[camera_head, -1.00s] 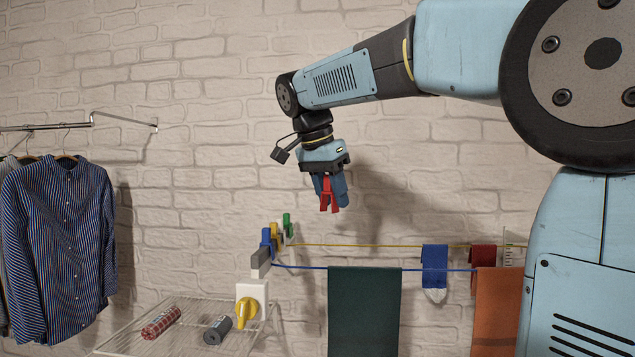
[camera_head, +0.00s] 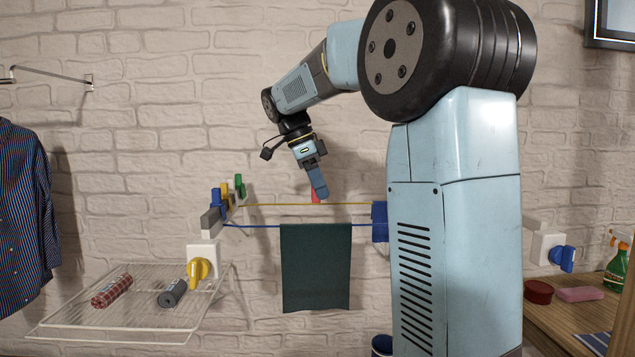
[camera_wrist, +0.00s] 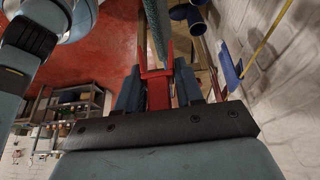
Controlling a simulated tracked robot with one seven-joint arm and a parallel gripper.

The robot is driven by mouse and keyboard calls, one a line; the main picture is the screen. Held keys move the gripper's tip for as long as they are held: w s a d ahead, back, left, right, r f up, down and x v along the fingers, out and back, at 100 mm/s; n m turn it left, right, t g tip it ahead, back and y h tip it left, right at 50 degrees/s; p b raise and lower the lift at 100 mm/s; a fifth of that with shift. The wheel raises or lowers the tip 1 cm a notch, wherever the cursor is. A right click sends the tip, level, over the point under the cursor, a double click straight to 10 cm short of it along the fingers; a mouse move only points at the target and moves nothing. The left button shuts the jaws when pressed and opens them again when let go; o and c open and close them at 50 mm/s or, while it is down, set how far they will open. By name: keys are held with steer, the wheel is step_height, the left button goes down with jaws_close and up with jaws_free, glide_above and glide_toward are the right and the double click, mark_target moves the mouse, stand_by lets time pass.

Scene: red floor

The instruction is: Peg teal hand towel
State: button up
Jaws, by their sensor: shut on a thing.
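The dark teal hand towel (camera_head: 316,270) hangs over the blue line (camera_head: 260,226), spread flat, in the head view. In the wrist view the red peg (camera_wrist: 157,92) sits between the two blue fingers of my gripper (camera_wrist: 158,88), pointing away. A narrow teal strip (camera_wrist: 155,25), probably the towel from above, lies just beyond the peg. I cannot tell whether they touch.
Blue, yellow and green pegs (camera_head: 226,192) stand on a rail at the left. A yellow line (camera_head: 270,204) runs behind the blue one. A blue item (camera_head: 380,222) hangs right of the towel, partly behind my arm. A wire rack (camera_head: 60,320) holds two rolls.

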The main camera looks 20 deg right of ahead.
steer(key=shift+f, duration=4.3)
steer(key=o, duration=1.1)
steer(key=v, duration=1.4)
steer(key=s+f+n+t+y, duration=0.1)
steer(key=s+f+n+t, duration=0.1)
steer(key=s+f+n, duration=0.4)
steer(key=s+a+f+n+t+y, duration=0.1)
steer(key=s+f+n+t, duration=0.1)
steer(key=s+f+n, duration=0.4)
steer(key=s+f+n+t+y, duration=0.2)
steer(key=s+f+n, duration=0.3)
steer(key=s+n, duration=0.5)
steer(key=shift+s+a+f+t, duration=0.1)
steer(key=shift+s+f+t, duration=0.1)
steer(key=shift+s, duration=0.5)
steer(key=shift+s+a+f+t, duration=0.1)
steer(key=shift+s+t, duration=0.1)
steer(key=shift+s, duration=0.55)
steer(key=shift+s+f+t, duration=0.1)
steer(key=shift+s+t, duration=0.1)
steer(key=shift+s, duration=0.5)
